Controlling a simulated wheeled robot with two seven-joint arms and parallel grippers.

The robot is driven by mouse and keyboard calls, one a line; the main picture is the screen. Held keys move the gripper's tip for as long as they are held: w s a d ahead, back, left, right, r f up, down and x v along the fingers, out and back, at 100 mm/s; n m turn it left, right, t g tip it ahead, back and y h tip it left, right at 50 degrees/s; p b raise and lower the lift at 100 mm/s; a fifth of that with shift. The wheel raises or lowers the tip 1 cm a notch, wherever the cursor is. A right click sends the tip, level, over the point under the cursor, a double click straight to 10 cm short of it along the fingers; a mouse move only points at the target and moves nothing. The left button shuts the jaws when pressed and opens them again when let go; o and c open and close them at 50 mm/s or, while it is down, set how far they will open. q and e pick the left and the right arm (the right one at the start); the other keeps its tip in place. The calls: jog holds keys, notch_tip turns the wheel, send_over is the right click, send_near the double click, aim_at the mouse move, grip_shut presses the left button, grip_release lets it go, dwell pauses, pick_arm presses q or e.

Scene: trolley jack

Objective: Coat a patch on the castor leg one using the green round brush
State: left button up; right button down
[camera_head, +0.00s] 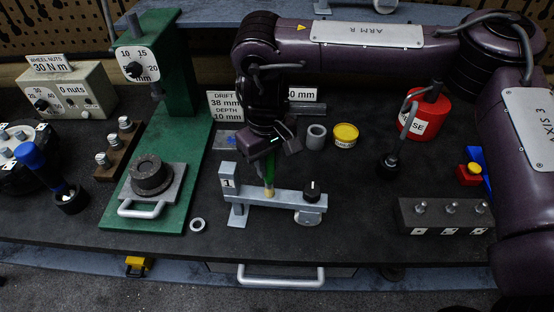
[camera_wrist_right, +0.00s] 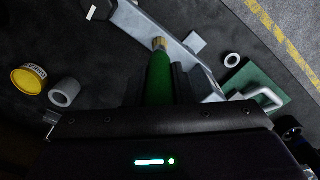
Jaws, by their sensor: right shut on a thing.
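My right gripper (camera_head: 266,162) points down over the bench, shut on the green round brush (camera_head: 269,178). The brush's green handle stands roughly upright between the fingers, and its pale tip is at the grey castor leg one (camera_head: 290,197), which carries a "1" plate at its left end. In the right wrist view the brush (camera_wrist_right: 160,75) runs out from between the fingers, its tan tip over the leg's bar (camera_wrist_right: 180,55). I cannot tell whether the bristles touch the leg. My left gripper is not in view.
A grey ring (camera_head: 316,137) and a yellow tin (camera_head: 345,135) stand behind the leg. A green press (camera_head: 170,215) is at left, with a small washer (camera_head: 197,225) beside it. A red grease can (camera_head: 425,113) and a dark block with studs (camera_head: 445,217) are at right.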

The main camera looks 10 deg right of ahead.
jog(key=shift+w+a+p, duration=0.7)
jog(key=shift+w+a, duration=0.2)
jog(key=shift+a, duration=1.55)
jog(key=d+p, duration=0.1)
jog(key=s+d+p, duration=0.1)
jog(key=d, duration=0.1)
jog(key=d+p, duration=0.1)
jog(key=d, duration=0.1)
jog(key=shift+s, duration=0.4)
jog(key=d, duration=0.1)
jog(key=s+d+p, duration=0.1)
jog(key=d, duration=0.1)
jog(key=d+p, duration=0.1)
jog(key=shift+s+d, duration=0.3)
jog(key=shift+s, duration=0.1)
